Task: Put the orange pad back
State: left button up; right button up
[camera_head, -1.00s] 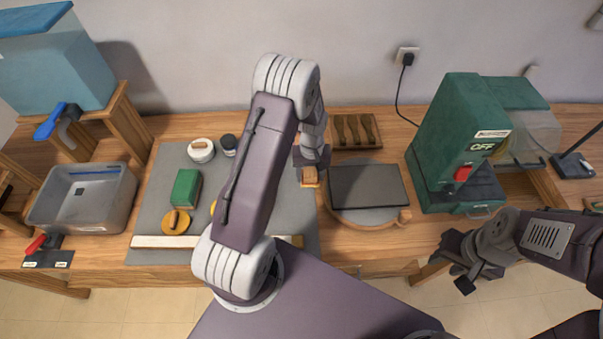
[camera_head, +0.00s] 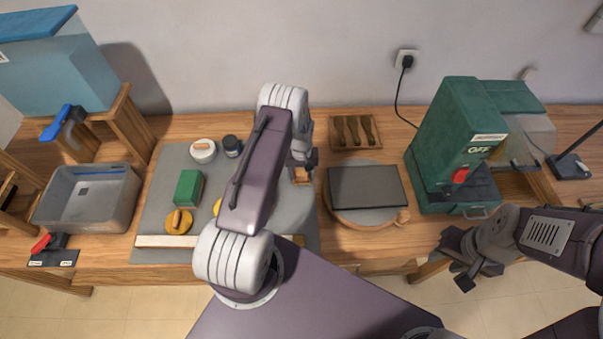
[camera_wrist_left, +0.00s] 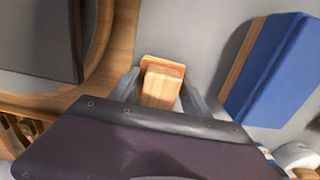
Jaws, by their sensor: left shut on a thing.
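The orange pad (camera_wrist_left: 162,64) shows as an orange layer under a wooden block handle (camera_wrist_left: 160,86) in the left wrist view. My left gripper (camera_wrist_left: 160,92) is shut on the handle, one finger on each side. In the head view the pad and handle (camera_head: 301,175) are small and partly hidden by my left gripper (camera_head: 302,168), over the right edge of the grey mat (camera_head: 280,215). I cannot tell whether the pad touches the mat. My right gripper (camera_head: 468,268) is at the right, in front of the table; its fingers are unclear.
A round wooden board with a dark slab (camera_head: 365,187) lies right of the pad. A blue block (camera_wrist_left: 275,70) is near in the wrist view. A green machine (camera_head: 455,150) stands right.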

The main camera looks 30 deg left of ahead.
aim_at(301, 171)
pick_arm(q)
jog(key=shift+f, duration=0.2)
jog(key=o, duration=1.4)
jog(key=shift+o, duration=0.2)
jog(key=shift+r, duration=0.15)
jog(key=shift+r, duration=0.25)
notch_tip(301, 171, up, 10)
jog(key=shift+r+b, duration=0.25)
jog(key=shift+b, duration=0.8)
jog(key=shift+s+r, duration=0.1)
jog(key=shift+r, duration=0.5)
jog(key=s+d+r+m, duration=0.3)
jog(key=s+d+r, duration=0.1)
jog(key=s, duration=0.5)
jog(key=s+d+r+m+t, duration=0.1)
jog(key=s+d+r+m, duration=0.2)
jog(key=s+d+r, duration=0.2)
jog(key=s+d, duration=0.2)
jog(key=s, duration=0.2)
jog(key=shift+r, duration=0.2)
